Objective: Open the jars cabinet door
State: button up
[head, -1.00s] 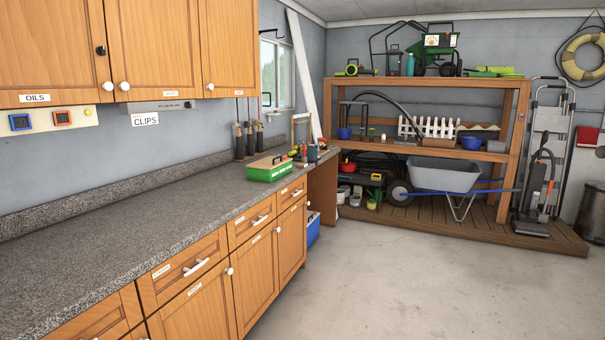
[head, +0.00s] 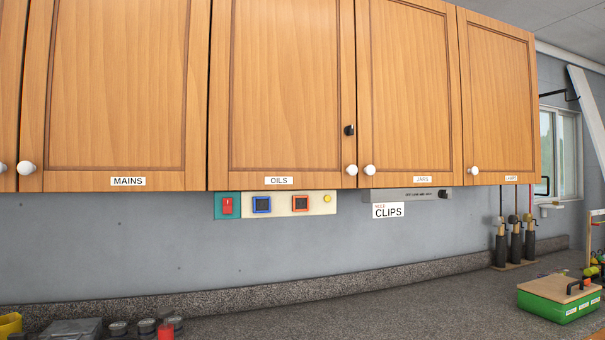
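The jars cabinet door (head: 408,95) is a wooden wall-cabinet door with a small "JARS" label at its bottom edge. It is shut. Its round white knob (head: 369,170) is at the lower left corner of the door. Right beside it, across the door gap, is the white knob (head: 351,170) of the oils door (head: 282,90). A black lock-like fitting (head: 349,130) sits on the oils door's right edge. My gripper is not in view.
The mains door (head: 115,90) and a further door (head: 498,95) at right are shut. Below hang a switch panel (head: 318,204) and a grey strip (head: 408,195). The countertop (head: 400,308) holds a green box (head: 558,299) at right and several small jars at lower left.

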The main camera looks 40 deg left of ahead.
aim_at(410, 116)
jog(key=i+j+u, duration=0.15)
jog(key=i+u, duration=0.65)
